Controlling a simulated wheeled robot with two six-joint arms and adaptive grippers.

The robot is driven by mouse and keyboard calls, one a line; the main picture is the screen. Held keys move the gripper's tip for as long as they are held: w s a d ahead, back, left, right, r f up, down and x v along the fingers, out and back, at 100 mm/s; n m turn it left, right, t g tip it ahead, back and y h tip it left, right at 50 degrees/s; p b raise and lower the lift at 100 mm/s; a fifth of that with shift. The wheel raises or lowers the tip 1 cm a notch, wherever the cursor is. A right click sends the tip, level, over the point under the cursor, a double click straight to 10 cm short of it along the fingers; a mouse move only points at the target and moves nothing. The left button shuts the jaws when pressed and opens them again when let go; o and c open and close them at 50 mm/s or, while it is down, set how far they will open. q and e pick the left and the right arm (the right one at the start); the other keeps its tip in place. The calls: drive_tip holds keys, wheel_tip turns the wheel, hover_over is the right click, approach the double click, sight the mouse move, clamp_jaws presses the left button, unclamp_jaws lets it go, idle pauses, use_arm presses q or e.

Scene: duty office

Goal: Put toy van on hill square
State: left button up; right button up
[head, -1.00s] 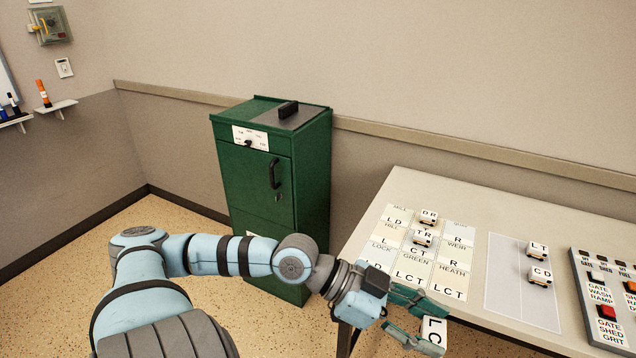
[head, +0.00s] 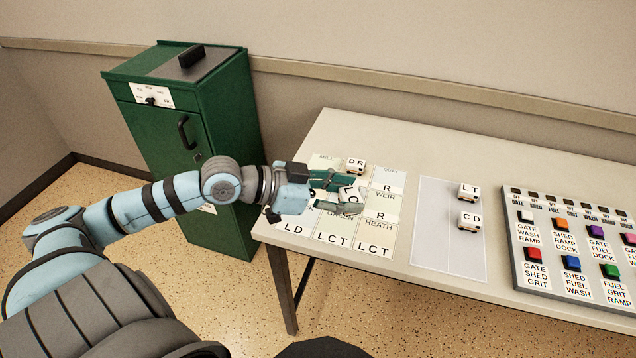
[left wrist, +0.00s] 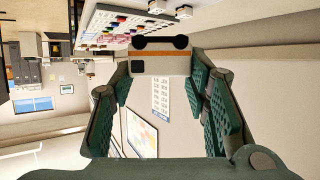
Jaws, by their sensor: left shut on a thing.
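My left gripper (head: 338,192) is shut on a small white toy van (head: 349,194), over the grid card on the table. The van's roof letters are partly hidden by the fingers. In the left wrist view the van (left wrist: 158,66) sits between the green fingers (left wrist: 158,95), with an orange-brown stripe and dark wheels. The grid card (head: 386,207) has named squares; Mill, Weir and Heath can be read. The Hill square is hidden behind my gripper. I cannot tell whether the van touches the card. My right gripper is not in view.
A white van marked DR (head: 355,165) stands on the card close behind the fingers. Vans LT (head: 469,191) and CD (head: 469,221) stand on a grey mat (head: 433,243). A button panel (head: 575,250) is at right. A green cabinet (head: 190,125) stands left of the table (head: 400,140).

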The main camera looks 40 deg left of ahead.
use_arm(q)
drive_tip(key=w+a+r+n+t+y, duration=0.1)
drive_tip(key=w+a+r+n+y, duration=0.1)
drive_tip(key=w+a+n+y, duration=0.55)
drive_tip(key=w+a+r+n+t+y, duration=0.1)
drive_tip(key=w+a+n+y, duration=0.35)
drive_tip(key=a, duration=0.55)
drive_tip(key=shift+y, duration=0.4)
wheel_tip(320, 180, down, 19)
drive_tip(key=b, duration=0.4)
drive_tip(key=shift+s+b, duration=0.1)
drive_tip(key=shift+b, duration=0.2)
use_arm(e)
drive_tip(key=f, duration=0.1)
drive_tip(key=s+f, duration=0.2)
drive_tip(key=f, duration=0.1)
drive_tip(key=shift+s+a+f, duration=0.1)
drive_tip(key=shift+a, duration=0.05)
use_arm(q)
drive_tip(key=shift+f, duration=0.15)
drive_tip(key=o, duration=1.2)
